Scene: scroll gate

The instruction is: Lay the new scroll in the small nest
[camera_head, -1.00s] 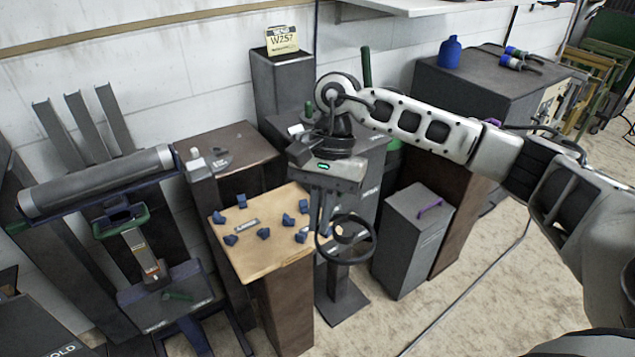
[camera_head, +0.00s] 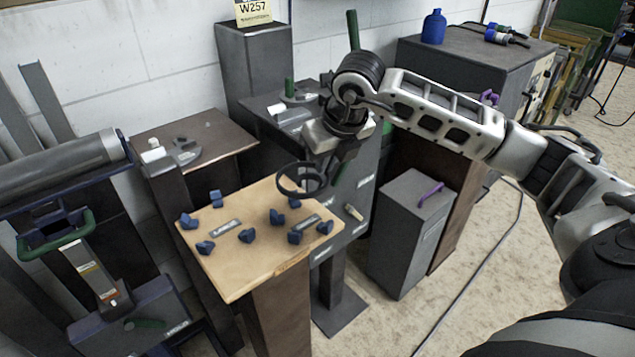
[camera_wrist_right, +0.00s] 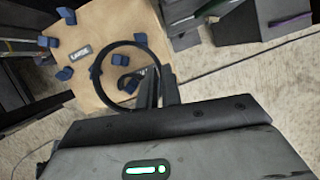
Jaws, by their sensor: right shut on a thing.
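My right gripper (camera_head: 322,178) is shut on a thin black ring (camera_head: 280,183), apparently the scroll, and holds it above the back right of the tan board (camera_head: 240,262). In the right wrist view the ring (camera_wrist_right: 95,84) stands out to the left of the fingers (camera_wrist_right: 158,92), with the board behind it. The board carries two groups of blue blocks, each around a grey label. The left label (camera_head: 225,228) reads LARGE in the wrist view. The right group, around the other label (camera_head: 307,222), appears to be the small nest; it looks empty. My left gripper is out of view.
A brown-topped stand (camera_head: 205,133) is behind the board at left. A grey box with a purple handle (camera_head: 412,225) stands to the right. A large grey roller (camera_head: 65,165) is at far left.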

